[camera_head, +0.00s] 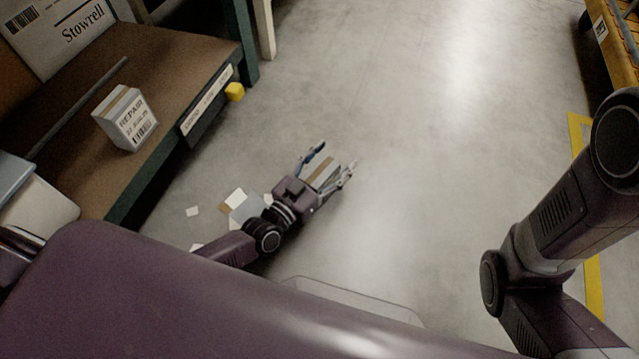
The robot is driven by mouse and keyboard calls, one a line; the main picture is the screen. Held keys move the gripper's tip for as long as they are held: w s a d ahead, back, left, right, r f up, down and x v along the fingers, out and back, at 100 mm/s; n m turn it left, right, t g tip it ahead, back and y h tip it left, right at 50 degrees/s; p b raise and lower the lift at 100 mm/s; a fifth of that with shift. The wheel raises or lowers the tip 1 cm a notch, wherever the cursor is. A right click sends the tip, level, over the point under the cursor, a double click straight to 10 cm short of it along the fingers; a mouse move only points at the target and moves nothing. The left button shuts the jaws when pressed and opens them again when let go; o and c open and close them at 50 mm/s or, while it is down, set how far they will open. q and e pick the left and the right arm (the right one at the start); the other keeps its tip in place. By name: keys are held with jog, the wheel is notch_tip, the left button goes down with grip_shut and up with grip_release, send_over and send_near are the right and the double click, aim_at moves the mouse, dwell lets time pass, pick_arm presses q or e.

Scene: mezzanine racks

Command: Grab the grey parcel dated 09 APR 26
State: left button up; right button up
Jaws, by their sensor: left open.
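My left gripper (329,160) is open, its two fingers spread over the floor. A small grey parcel (321,178) with a brown band shows between the fingers; its label is not readable here, and I cannot tell whether the fingers touch it. Another grey parcel (126,118) with a brown band stands on the brown shelf (160,55) at the left. Its front face reads "REPAIR" above a smaller line, too blurred to read surely, and a barcode. My right arm is at the right; its gripper is out of view.
A large white "Stowrell" box (60,35) stands at the back of the shelf. Papers and a grey-and-brown item (243,208) lie on the floor beside my left arm. The middle floor is clear.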

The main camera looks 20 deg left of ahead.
pick_arm(q)
jog(key=shift+r, duration=0.1)
jog(key=shift+c, duration=0.3)
jog(key=c, duration=1.5)
jog(key=shift+r, duration=0.1)
